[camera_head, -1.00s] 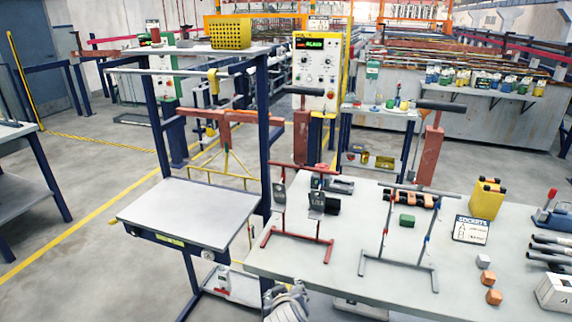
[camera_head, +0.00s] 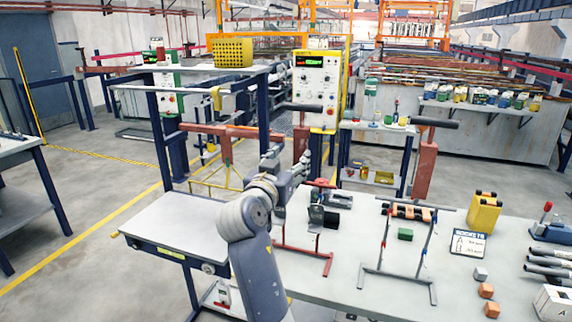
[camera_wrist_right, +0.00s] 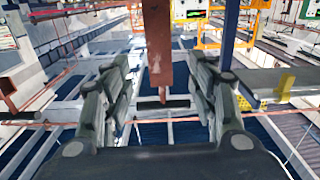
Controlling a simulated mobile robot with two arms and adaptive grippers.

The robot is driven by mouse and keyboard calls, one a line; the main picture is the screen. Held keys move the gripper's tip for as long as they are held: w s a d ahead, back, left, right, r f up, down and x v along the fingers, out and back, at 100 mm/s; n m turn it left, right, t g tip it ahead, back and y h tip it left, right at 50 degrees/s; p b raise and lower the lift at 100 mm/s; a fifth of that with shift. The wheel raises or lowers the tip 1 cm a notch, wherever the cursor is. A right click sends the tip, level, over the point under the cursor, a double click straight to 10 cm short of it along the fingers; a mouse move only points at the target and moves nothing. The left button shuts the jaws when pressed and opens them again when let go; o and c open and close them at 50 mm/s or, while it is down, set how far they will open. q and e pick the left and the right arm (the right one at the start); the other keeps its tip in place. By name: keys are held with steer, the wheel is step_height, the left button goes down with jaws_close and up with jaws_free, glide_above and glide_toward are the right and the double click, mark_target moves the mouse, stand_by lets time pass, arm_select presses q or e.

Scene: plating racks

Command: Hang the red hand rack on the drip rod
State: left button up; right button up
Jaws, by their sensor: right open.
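A red frame (camera_head: 318,258) with dark plates (camera_head: 317,216) and a red top piece stands on the right-hand table. I cannot tell which red parts are the hand rack and which its stand; my arm covers its left side. A pale horizontal rod (camera_head: 185,86), likely the drip rod, runs along the blue-post station at left, with a yellow hook (camera_head: 216,98) on it. My right gripper (camera_head: 287,168) is raised left of the red frame, fingers apart and nothing between them; its open fingers also show in the right wrist view (camera_wrist_right: 160,105). My left gripper is out of view.
A grey stand (camera_head: 398,281), a yellow box (camera_head: 484,214) and a small sign (camera_head: 468,243) occupy the right table (camera_head: 455,290). A bare grey worktop (camera_head: 175,222) lies under the rod. A red crossbar with a yellow frame (camera_head: 218,177) stands behind it.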

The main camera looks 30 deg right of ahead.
mark_target(299, 146)
steer(key=p+x, duration=0.2)
steer(key=x, duration=0.6)
steer(key=shift+w+d+p, duration=0.1)
steer(key=shift+d+p, duration=0.05)
steer(key=shift+p, duration=0.25)
steer(key=shift+w+d, duration=0.25)
jaws_close()
steer(key=c, duration=0.7)
jaws_free()
steer(key=c, duration=0.4)
steer(key=shift+r, duration=0.15)
jaws_close()
steer(key=shift+r, duration=0.15)
